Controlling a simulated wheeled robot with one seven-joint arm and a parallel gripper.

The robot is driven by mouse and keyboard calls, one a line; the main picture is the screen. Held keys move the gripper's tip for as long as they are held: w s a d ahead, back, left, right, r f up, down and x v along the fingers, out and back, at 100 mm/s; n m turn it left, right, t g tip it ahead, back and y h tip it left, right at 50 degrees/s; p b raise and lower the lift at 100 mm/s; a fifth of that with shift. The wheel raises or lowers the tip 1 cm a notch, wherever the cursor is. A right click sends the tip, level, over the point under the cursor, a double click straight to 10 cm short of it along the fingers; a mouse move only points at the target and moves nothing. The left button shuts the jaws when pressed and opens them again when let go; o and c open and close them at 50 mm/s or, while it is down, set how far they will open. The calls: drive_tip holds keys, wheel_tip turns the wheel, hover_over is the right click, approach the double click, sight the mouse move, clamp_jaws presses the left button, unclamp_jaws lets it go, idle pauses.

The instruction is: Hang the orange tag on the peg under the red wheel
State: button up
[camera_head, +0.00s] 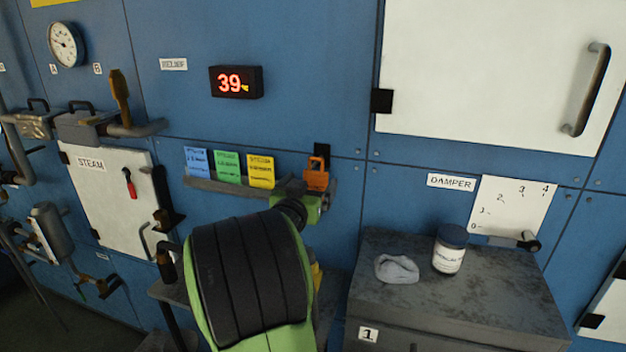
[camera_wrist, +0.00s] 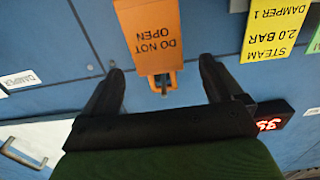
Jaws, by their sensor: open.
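The orange tag (camera_head: 317,179) hangs at the right end of the card ledge, below a black bracket. In the wrist view the orange tag (camera_wrist: 148,32) reads "DO NOT OPEN" upside down. Its orange loop (camera_wrist: 173,80) appears to be around a small dark hook. My gripper (camera_wrist: 161,84) is open, with one finger on each side of the loop and clear space to both. In the head view my arm hides most of the gripper. I cannot make out a red wheel or a peg under it in either view.
Blue, green and yellow cards (camera_head: 261,171) stand left of the tag on a grey ledge (camera_head: 228,190). A dark bench (camera_head: 500,290) at the right holds a grey cloth (camera_head: 396,268) and a jar (camera_head: 449,252). Pipes and valves crowd the left wall.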

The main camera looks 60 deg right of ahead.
sight(315, 178)
drive_tip(key=d, duration=0.2)
drive_tip(key=d+p, duration=0.1)
drive_tip(key=d, duration=0.1)
drive_tip(key=w+d, duration=0.1)
drive_tip(key=d, duration=0.1)
drive_tip(key=shift+f, duration=0.15)
drive_tip(key=shift+s, duration=0.1)
drive_tip(key=shift+c, duration=0.7)
drive_tip(key=c, duration=0.9)
